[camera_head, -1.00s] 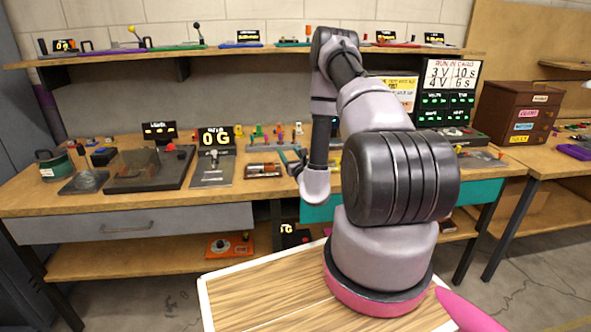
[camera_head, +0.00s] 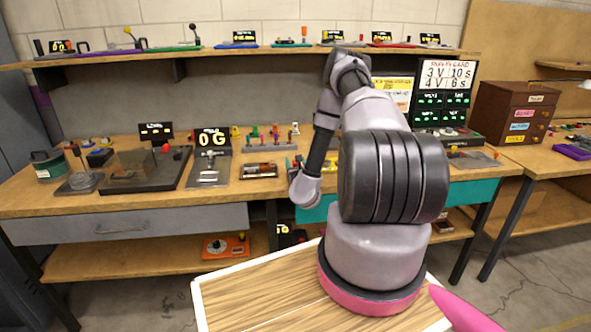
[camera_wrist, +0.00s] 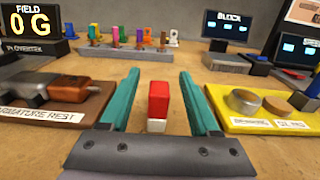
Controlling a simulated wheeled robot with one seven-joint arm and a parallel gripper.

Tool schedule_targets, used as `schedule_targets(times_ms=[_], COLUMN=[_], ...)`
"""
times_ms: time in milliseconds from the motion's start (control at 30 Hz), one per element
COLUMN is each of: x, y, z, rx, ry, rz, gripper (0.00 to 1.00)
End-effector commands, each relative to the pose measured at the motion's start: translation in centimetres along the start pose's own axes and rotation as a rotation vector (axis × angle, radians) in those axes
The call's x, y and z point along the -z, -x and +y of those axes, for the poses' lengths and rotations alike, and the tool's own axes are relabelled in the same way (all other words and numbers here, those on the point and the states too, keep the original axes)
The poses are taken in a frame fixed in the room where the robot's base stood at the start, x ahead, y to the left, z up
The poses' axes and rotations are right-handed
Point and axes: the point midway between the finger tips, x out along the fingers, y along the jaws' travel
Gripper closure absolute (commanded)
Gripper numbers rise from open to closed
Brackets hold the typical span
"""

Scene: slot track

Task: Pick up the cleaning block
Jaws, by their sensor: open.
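A small block with a red upper part and a white lower end (camera_wrist: 158,103) lies on the wooden bench in the wrist view; it looks like the cleaning block. My gripper (camera_wrist: 158,76) is open, with one teal finger on each side of the block. Bare bench shows between the block and both fingers, so they look apart from it. The block's near end is close to the dark gripper body. In the head view my arm reaches over the bench and I cannot make out the block there.
Left of the fingers lies an armature rest (camera_wrist: 50,110) with a brown and metal part. Right of them is a yellow tray (camera_wrist: 262,110) with round pieces. A rack of coloured pegs (camera_wrist: 125,52) stands behind. A "0 G" field display (camera_head: 212,138) stands further left.

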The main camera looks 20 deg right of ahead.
Motion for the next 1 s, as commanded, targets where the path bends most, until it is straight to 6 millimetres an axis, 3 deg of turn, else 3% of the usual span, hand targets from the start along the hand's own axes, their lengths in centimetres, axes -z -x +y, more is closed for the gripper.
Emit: schedule_targets(times_ms=[133, 433, 600, 1000], x=[-0.1, 0.0, 0.0, -0.5], y=[-1.9, -2.4, -2.4, -2.4], z=[0.0, 0.0, 0.0, 0.0], rx=[0.001, -0.001, -0.001, -0.001], ry=[-0.001, 0.000, 0.000, 0.000], rz=[-0.002, 0.001, 0.001, -0.001], gripper=[0.38, 0.38, 1.00, 1.00])
